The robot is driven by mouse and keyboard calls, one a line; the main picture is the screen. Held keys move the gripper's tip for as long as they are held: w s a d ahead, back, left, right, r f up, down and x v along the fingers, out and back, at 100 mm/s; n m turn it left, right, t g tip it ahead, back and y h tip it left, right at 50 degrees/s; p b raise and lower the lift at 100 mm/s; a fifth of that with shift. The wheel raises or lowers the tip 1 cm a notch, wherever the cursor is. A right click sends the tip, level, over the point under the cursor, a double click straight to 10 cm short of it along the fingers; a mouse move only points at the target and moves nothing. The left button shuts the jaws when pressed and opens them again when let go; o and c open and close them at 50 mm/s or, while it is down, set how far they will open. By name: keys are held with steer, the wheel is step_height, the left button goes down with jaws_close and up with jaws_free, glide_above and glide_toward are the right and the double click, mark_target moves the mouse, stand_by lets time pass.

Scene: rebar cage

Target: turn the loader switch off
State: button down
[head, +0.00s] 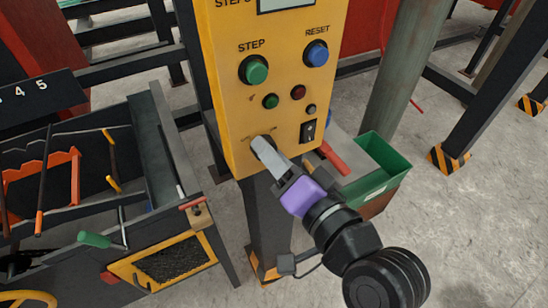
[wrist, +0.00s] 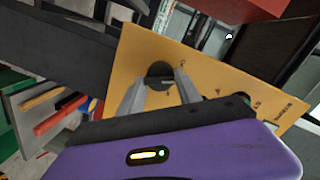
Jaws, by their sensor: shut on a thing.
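A yellow control panel (head: 280,75) stands upright in front of me. At its lower left my gripper (head: 260,143) reaches the panel face and hides what it holds there in the head view. In the wrist view, a round dark rotary switch (wrist: 159,72) with a lighter bar across it sits on the yellow panel (wrist: 205,75). My gripper (wrist: 161,78) has one finger on each side of this switch and is shut on it. Small marks show around the switch, but they are too small to read, so its setting is unclear.
Above the gripper are a green STEP button (head: 254,70), a blue RESET button (head: 316,54) and small green and red lamps. A black rocker switch (head: 309,131) sits to the right.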

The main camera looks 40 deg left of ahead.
steer(key=shift+s+r+n+b, duration=0.15)
steer(key=shift+n+b, duration=0.7)
steer(key=shift+n, duration=1.15)
steer(key=shift+t, duration=0.4)
steer(key=c, duration=0.9)
jaws_free()
steer(key=b+v, duration=0.1)
steer(key=v, duration=0.6)
steer(key=shift+s+d+r, duration=0.1)
steer(key=shift+s+d, duration=0.05)
steer(key=shift+d, duration=0.2)
